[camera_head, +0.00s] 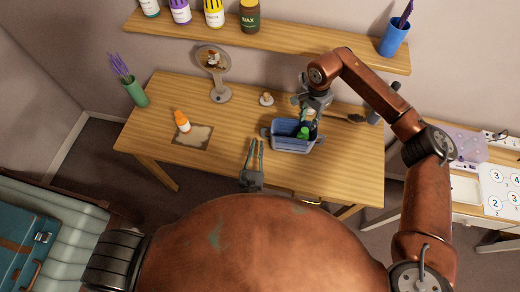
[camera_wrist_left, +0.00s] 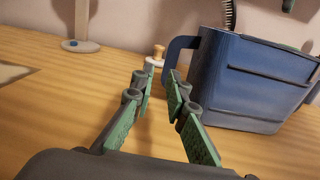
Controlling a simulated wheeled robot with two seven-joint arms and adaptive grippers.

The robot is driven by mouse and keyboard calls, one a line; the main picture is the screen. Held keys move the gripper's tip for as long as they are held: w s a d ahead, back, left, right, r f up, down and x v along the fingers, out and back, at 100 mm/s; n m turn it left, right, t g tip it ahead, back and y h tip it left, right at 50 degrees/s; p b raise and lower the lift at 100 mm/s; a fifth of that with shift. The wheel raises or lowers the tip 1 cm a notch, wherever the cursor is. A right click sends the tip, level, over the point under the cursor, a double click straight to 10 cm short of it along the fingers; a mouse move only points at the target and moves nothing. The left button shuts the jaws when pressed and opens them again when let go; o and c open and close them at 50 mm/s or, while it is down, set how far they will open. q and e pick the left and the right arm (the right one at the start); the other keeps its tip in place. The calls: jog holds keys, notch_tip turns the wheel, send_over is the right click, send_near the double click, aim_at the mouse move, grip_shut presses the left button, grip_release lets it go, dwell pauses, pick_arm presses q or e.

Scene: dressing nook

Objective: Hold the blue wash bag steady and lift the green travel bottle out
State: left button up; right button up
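The blue wash bag (camera_head: 291,148) stands open-topped on the wooden table, with a loop handle on its left side. It fills the right of the left wrist view (camera_wrist_left: 255,85). The green travel bottle (camera_head: 303,133) shows inside the bag in the head view, partly hidden. My left gripper (camera_head: 256,145) is open and empty, low in front and left of the bag; in the wrist view its fingertips (camera_wrist_left: 157,77) are just left of the bag's handle, apart from it.
An orange-capped bottle (camera_head: 182,121) stands on a mat (camera_head: 193,139) at left. A round mirror (camera_head: 220,94) and a small knobbed item (camera_head: 266,99) stand behind. A brush (camera_head: 345,118) lies right. A shelf (camera_head: 290,36) with bottles runs above.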

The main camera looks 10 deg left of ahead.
pick_arm(q)
jog(key=shift+s+d+f+n, duration=0.15)
jog(key=shift+d, duration=0.25)
jog(key=shift+s+d+f+n, duration=0.15)
jog(key=shift+d, duration=0.2)
jog(key=w, duration=0.7)
jog(key=shift+w, duration=0.2)
jog(key=shift+a, duration=0.1)
jog(key=shift+c, duration=0.7)
grip_shut()
